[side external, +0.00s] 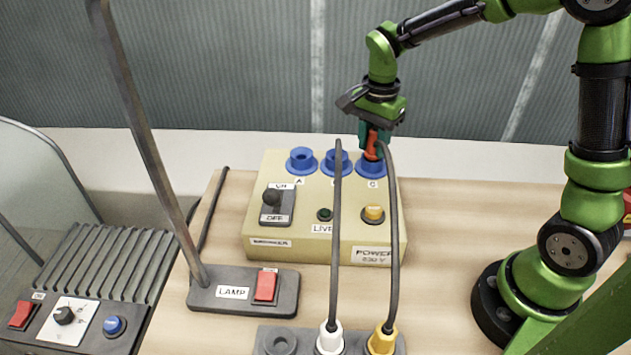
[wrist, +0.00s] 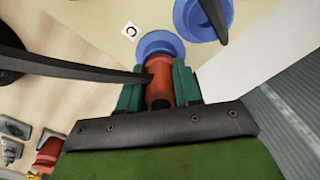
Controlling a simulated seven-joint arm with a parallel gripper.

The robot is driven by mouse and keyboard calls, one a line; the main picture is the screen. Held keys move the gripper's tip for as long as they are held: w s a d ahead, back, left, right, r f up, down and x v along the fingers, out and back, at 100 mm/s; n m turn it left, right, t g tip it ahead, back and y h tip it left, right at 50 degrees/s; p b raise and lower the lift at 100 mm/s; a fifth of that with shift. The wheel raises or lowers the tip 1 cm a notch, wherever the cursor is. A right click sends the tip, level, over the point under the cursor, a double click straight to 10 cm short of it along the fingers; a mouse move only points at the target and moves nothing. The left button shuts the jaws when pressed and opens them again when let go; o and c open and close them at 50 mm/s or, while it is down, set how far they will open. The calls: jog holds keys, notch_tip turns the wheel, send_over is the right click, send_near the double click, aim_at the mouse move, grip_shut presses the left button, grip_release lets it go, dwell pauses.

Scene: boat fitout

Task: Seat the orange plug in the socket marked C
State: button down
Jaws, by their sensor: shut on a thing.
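The orange plug (side external: 371,148) is held upright between the teal fingers of my gripper (side external: 373,138). It stands at the blue socket marked C (side external: 371,168), the rightmost of three on the cream power box. In the wrist view, the plug (wrist: 159,72) lines up with the blue ring of socket C (wrist: 152,41), and its lower end meets or enters the ring. How deep it sits I cannot tell. The C label (wrist: 131,30) shows beside the ring. My gripper (wrist: 158,88) is shut on the plug, with a finger on each side.
Dark cables rise from a white plug (side external: 329,341) and a yellow plug (side external: 382,341) in front. The yellow plug's cable reaches up beside my gripper; the other crosses the middle socket (side external: 330,163). A lamp base (side external: 243,291) with a slanted post stands left.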

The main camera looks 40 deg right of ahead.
jog(key=shift+f, duration=0.1)
dwell(0.3)
jog(key=c, duration=0.7)
grip_release()
notch_tip(320, 180, up, 17)
dwell(0.4)
jog(key=s+a+f+n+t+y, duration=0.1)
jog(key=s+a+f+n+t, duration=0.1)
jog(key=s+n, duration=0.4)
jog(key=s+a+f+n+t+y, duration=0.1)
jog(key=s+a+f+n+t, duration=0.1)
jog(key=s+n+t, duration=0.3)
jog(key=s+f+n, duration=0.1)
jog(key=s, duration=0.3)
jog(key=shift+a, duration=0.25)
